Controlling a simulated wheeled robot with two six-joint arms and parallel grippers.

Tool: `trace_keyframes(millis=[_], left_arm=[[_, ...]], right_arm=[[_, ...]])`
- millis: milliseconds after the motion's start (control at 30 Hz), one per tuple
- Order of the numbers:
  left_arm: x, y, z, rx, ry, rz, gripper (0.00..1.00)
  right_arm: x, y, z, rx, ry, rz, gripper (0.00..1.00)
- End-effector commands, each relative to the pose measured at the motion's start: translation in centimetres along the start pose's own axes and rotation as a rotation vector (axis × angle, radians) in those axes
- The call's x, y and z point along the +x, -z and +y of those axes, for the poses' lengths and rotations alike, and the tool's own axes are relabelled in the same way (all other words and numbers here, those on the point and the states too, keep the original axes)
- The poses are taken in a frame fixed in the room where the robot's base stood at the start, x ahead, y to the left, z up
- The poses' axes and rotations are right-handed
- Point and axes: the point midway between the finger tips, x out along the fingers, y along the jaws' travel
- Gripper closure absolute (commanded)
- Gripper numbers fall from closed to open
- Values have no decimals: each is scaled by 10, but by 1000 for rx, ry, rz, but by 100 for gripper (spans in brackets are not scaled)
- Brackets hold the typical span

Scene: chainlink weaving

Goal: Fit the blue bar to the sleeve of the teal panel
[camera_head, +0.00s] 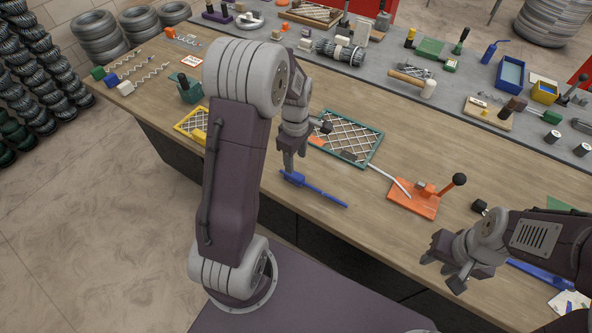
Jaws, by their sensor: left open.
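A blue bar (327,196) lies on the wooden bench near its front edge, with a thicker blue block at its left end. My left gripper (291,172) points down at that block end and is open; whether the fingers touch it is not clear. The teal panel (376,152), a teal frame filled with wire mesh, lies flat behind the bar. I cannot make out its sleeve clearly. My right gripper (447,272) hangs at the bench's front edge, away from the bar and panel; its jaw gap is unclear.
A pale curved strip (390,179) runs from the panel's corner to an orange base (412,203) with a black-knobbed lever. A yellow mesh panel (184,126) lies partly behind my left arm. Another blue bar (537,271) lies under my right arm. Tools crowd the grey back strip.

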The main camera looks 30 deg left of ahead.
Motion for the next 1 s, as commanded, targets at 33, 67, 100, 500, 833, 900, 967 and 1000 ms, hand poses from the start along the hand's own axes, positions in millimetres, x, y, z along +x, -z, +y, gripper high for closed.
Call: trace_keyframes(millis=[33, 67, 100, 500, 833, 900, 967, 1000], left_arm=[[8, 0, -1, 1, 4, -1, 47], [13, -1, -1, 1, 7, -2, 47], [20, -1, -2, 1, 6, -2, 47], [60, -2, -2, 1, 7, -2, 47], [90, -1, 0, 1, 0, 0, 47], [90, -1, 0, 1, 0, 0, 47], [90, -1, 0, 1, 1, 0, 58], [90, -1, 0, 1, 1, 0, 70]], right_arm=[[0, 0, 0, 0, 0, 0, 64], [0, 0, 0, 0, 0, 0, 64], [-1, 0, 0, 0, 0, 0, 64], [-7, 1, 0, 0, 0, 0, 64], [-8, 1, 0, 0, 0, 0, 64], [-7, 1, 0, 0, 0, 0, 64], [-7, 1, 0, 0, 0, 0, 64], [-7, 1, 0, 0, 0, 0, 64]])
